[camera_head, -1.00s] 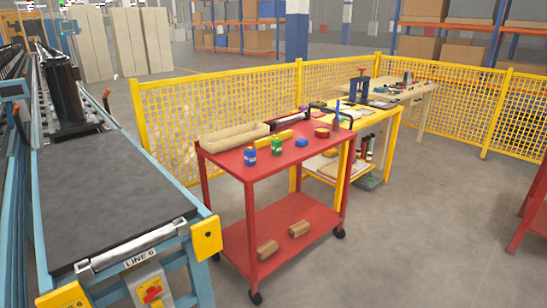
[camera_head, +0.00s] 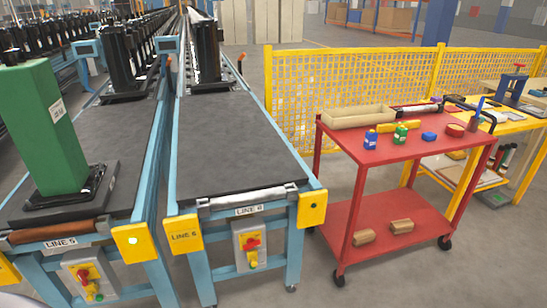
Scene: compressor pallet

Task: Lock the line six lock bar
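The line six conveyor (camera_head: 225,135) stands in the middle left, with a "LINE 6" label (camera_head: 248,211) on its front end. A pale metallic bar (camera_head: 247,198) lies across that front end, just above the label; I cannot tell whether it is locked. A yellow plate (camera_head: 312,209) is at the right front corner and a yellow LINE 6 plate (camera_head: 185,234) at the left. A control box (camera_head: 249,246) with a red knob hangs below. Neither of my grippers is in view.
Line five (camera_head: 105,140) runs alongside on the left, carrying a green compressor-like unit (camera_head: 52,125). A red cart (camera_head: 400,150) with small bottles and a tray stands to the right. Yellow mesh fence (camera_head: 350,90) is behind it. Grey floor (camera_head: 450,285) is free at the front right.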

